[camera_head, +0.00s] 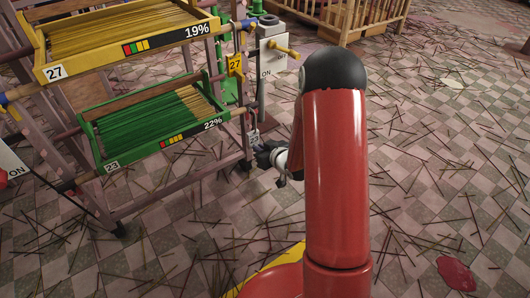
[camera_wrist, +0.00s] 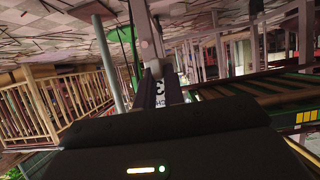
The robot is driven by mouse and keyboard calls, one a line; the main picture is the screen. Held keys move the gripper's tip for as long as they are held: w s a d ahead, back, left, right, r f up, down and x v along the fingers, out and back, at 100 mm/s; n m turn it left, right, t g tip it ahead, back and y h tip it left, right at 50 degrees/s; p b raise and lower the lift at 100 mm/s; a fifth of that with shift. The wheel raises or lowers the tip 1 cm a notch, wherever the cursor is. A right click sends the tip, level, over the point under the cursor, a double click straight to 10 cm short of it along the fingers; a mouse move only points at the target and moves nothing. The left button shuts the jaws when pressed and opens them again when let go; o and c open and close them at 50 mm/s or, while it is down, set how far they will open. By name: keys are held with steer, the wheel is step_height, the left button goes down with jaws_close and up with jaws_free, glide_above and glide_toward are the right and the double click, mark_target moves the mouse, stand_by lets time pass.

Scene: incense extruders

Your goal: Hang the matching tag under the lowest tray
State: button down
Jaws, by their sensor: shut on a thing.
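A green tray (camera_head: 150,148) labelled 23 and 22% is the lowest tray on the rack and holds green and tan sticks. My gripper (camera_head: 257,146) is beside the rack's right post, just right of and a little below this tray's right end. It is shut on a small tag (camera_head: 252,134), which looks pale in the head view. In the wrist view the tag (camera_wrist: 160,91) is between the fingers and shows part of a digit that looks like a 3. The rest of its number is hidden. The green tray's edge (camera_wrist: 307,117) shows at the right of the wrist view.
A yellow tray (camera_head: 125,38) labelled 27 and 19% is above the green one. A yellow tag 27 (camera_head: 235,65) hangs at its right. Loose sticks litter the tiled floor (camera_head: 440,170); a wooden fence is behind.

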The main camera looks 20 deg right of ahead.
mark_target(254, 140)
steer(key=shift+w+a+p, duration=0.2)
steer(key=shift+w+a, duration=0.15)
steer(key=shift+w, duration=0.65)
steer(key=shift+w+a+p, duration=0.15)
steer(key=shift+w+a, duration=0.15)
steer(key=shift+w, duration=0.7)
steer(key=shift+w+a+p, duration=0.2)
steer(key=shift+w+a, duration=0.15)
steer(key=shift+w, duration=0.65)
steer(key=shift+f+b, duration=1.05)
steer(key=shift+f, duration=0.15)
steer(key=c, duration=1.1)
jaws_free()
steer(key=shift+s, duration=0.1)
steer(key=s+d, duration=0.2)
steer(key=s, duration=0.6)
steer(key=shift+s+d, duration=0.2)
steer(key=shift+d, duration=0.2)
